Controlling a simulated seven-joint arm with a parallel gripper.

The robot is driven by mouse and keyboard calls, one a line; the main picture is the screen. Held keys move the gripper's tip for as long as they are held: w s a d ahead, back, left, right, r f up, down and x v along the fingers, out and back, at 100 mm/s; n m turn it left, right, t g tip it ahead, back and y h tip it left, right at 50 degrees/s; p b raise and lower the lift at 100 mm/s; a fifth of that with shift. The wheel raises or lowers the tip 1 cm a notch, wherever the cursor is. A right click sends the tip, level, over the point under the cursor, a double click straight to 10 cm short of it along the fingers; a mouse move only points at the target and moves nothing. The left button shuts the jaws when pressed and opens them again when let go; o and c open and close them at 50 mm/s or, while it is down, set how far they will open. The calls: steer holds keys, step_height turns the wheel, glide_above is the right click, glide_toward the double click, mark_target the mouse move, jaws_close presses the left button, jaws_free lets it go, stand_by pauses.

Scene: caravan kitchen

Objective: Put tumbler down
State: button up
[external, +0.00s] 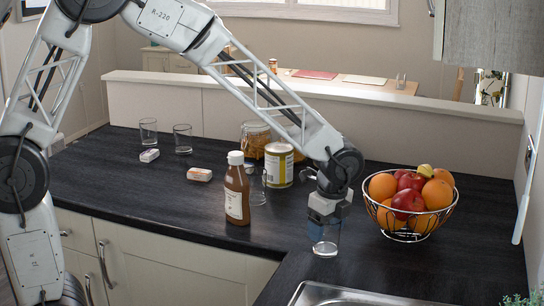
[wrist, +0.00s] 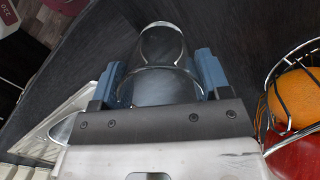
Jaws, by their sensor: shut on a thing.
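A clear glass tumbler (external: 325,247) is between the fingers of my gripper (external: 324,229), low over the dark worktop near the sink corner. In the wrist view the tumbler (wrist: 160,60) sits between the two blue fingers of my gripper (wrist: 160,78), which are shut on it. The external view shows its base at or very close to the worktop (external: 110,175); I cannot tell whether it touches. My gripper hides its upper part.
A wire fruit bowl (external: 408,236) stands close on the right. A steel sink (external: 350,297) lies in front. A brown sauce bottle (external: 237,190), another glass (external: 257,188), a tin (external: 279,166) and jars stand to the left. Two glasses (external: 182,139) and small packets are farther left.

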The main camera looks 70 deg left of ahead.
steer(key=o, duration=1.1)
steer(key=shift+f, duration=0.15)
steer(key=r, duration=0.4)
steer(key=d+r, duration=0.1)
steer(key=r, duration=0.7)
steer(key=shift+w+d+r, duration=0.15)
steer(key=shift+w+d, duration=0.05)
steer(key=shift+w, duration=0.05)
steer(key=shift+s, duration=0.1)
